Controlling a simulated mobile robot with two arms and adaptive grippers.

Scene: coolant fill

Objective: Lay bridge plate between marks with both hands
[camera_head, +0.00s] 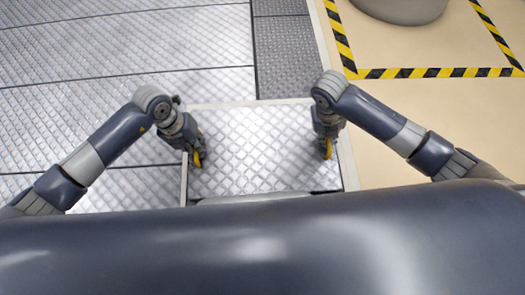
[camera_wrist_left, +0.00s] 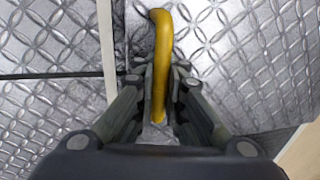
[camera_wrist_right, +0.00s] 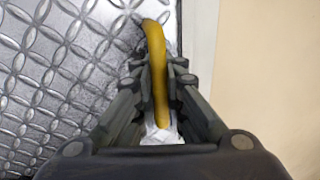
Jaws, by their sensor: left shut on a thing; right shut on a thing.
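The bridge plate (camera_head: 262,150) is a silver diamond-tread panel in front of my body in the head view, with a yellow handle near each side. My left gripper (camera_head: 198,158) is shut on the left yellow handle, which also shows between the fingers in the left wrist view (camera_wrist_left: 160,60). My right gripper (camera_head: 327,145) is shut on the right yellow handle, seen in the right wrist view (camera_wrist_right: 156,65). Pale strips run along the plate's left side (camera_head: 184,180) and right side (camera_head: 348,165). I cannot tell whether the plate touches the surface below.
Silver tread flooring (camera_head: 120,50) with dark seams spreads to the left. A darker grey tread strip (camera_head: 284,60) lies beyond the plate. Beige floor (camera_head: 430,110) lies to the right, with yellow-black striped tape (camera_head: 430,72) and a grey round object (camera_head: 400,8) at the top.

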